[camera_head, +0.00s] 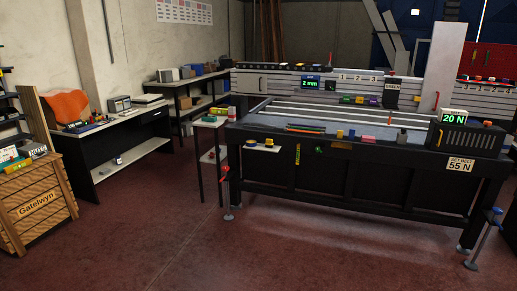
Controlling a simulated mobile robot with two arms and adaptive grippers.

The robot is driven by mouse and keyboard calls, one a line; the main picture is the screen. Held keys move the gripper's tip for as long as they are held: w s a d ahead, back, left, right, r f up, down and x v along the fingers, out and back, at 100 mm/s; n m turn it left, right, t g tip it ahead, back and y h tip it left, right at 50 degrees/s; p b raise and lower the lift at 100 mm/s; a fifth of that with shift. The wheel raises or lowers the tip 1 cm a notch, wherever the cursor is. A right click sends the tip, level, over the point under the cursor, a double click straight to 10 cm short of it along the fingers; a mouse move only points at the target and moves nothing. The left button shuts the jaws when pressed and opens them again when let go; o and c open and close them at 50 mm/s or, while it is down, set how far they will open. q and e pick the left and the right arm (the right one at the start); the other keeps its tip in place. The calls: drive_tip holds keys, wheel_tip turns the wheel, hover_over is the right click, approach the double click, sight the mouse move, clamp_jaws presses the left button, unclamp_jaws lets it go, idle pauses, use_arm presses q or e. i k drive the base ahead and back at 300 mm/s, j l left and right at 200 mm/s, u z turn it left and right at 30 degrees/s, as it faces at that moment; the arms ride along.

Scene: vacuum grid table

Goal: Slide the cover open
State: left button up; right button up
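A long black work table (340,192) stands in the middle and right of the head view, a few steps away. Along its back runs a light grey slatted panel. At the panel's left end is a plain grey plate (249,82) with a small dark upright handle; I cannot tell whether this is the cover. A tall pale board (442,65) stands upright at the right of the panel, with a small dark mark low on it. A dark slotted box (470,137) sits at the table's right end. Neither of my grippers is in view.
A small side table (211,123) stands against the work table's left end. Red-handled (225,172) and blue-handled (493,213) clamps stand at its front corners. A wooden crate (38,205) and a workbench (120,140) are at left. The red floor (190,240) in front is clear.

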sight(250, 83)
drive_tip(key=i, duration=2.15)
